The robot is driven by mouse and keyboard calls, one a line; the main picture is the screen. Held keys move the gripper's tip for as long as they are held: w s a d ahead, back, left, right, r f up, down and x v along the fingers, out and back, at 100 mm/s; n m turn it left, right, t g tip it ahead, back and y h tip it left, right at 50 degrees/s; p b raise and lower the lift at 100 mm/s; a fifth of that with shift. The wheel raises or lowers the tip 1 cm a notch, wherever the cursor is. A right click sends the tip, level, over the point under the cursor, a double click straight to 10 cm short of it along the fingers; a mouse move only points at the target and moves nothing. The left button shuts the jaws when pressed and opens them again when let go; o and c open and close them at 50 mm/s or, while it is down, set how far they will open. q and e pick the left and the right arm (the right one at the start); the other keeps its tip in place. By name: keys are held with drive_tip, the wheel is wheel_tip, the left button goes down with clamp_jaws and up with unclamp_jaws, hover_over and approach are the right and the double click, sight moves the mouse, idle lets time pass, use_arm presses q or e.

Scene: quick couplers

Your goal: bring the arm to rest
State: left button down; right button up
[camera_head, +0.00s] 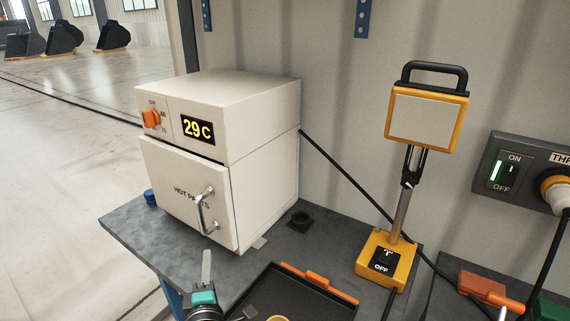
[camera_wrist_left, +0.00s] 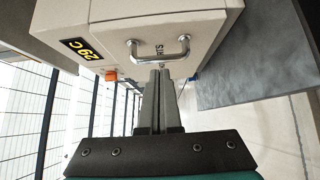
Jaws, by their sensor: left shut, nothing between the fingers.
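My left gripper (camera_head: 206,268) is low in the head view, in front of the white heating cabinet (camera_head: 265,130). In the left wrist view the fingers of my left gripper (camera_wrist_left: 158,75) are pressed together, with nothing between them. They point toward the metal door handle (camera_wrist_left: 158,50) and appear just below it in the picture; I cannot tell whether they touch it. The cabinet door (camera_head: 185,190) is shut and marked for hot parts. Its display (camera_head: 198,130) reads 29 C, beside an orange knob (camera_head: 151,118). My right gripper is not in view.
The dark workbench (camera_head: 140,235) carries the cabinet, a blue cap (camera_head: 150,197), a black ring (camera_head: 299,221), a black tray (camera_head: 285,298) with an orange edge and a yellow work lamp (camera_head: 385,258). A switch panel (camera_head: 520,165) is on the wall at right. Open floor lies left.

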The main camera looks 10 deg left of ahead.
use_arm(q)
drive_tip(key=s+d+f+m+g+h, duration=0.1)
drive_tip(key=s+d+m+g+h, duration=0.15)
drive_tip(key=d+m+h, duration=0.45)
drive_tip(key=s+d+f+m+g+h, duration=0.1)
drive_tip(key=s+d+m+h, duration=0.3)
drive_tip(key=d+m, duration=0.45)
drive_tip(key=s+a+f+m+g+y, duration=0.25)
drive_tip(key=s+m+g, duration=0.2)
drive_tip(key=s, duration=0.45)
drive_tip(key=s+a+f+m+g+y, duration=0.15)
drive_tip(key=s+a+m+g, duration=0.3)
drive_tip(key=s, duration=0.45)
wheel_tip(320, 180, down, 23)
drive_tip(key=s+d+g+b, duration=0.1)
drive_tip(key=s+g+b, duration=0.1)
drive_tip(key=s+a+f+g+b, duration=0.1)
drive_tip(key=s+a+f+b, duration=0.1)
drive_tip(key=s+f, duration=1.3)
wheel_tip(320, 180, down, 2)
drive_tip(key=shift+s+a, duration=0.3)
drive_tip(key=shift+s, duration=0.05)
